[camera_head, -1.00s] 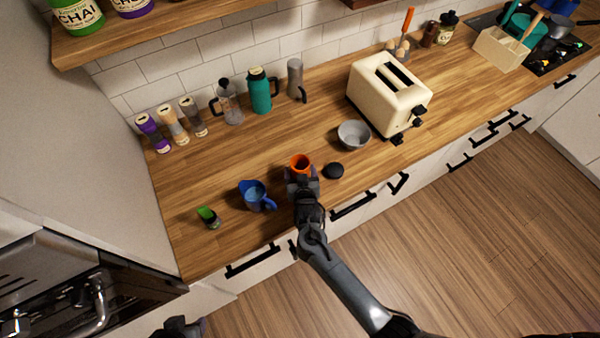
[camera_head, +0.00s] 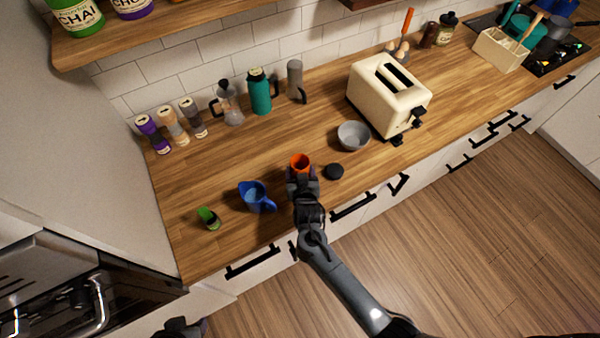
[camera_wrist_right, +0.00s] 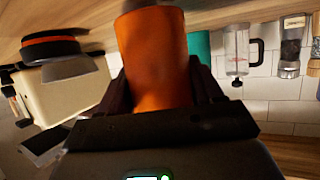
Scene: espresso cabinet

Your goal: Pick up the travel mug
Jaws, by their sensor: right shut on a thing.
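The orange travel mug (camera_head: 300,162) is upright and open at the top, near the front of the wooden counter. In the right wrist view the mug (camera_wrist_right: 156,58) fills the middle, between the fingers. My right gripper (camera_head: 301,177) is shut on the mug from the front side. The gripper hides the mug's lower part, so I cannot tell whether its base touches the counter. A black lid (camera_head: 334,171) lies just right of it, and shows with an orange ring in the wrist view (camera_wrist_right: 50,46). A dark part at the bottom edge seems to be my left gripper (camera_head: 182,327); its jaws are unclear.
A blue pitcher (camera_head: 257,196) and a small green-topped cup (camera_head: 208,218) stand to the left. A grey bowl (camera_head: 353,135) and a cream toaster (camera_head: 390,94) stand to the right. A teal bottle (camera_head: 259,92) is behind. Mid-counter is clear.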

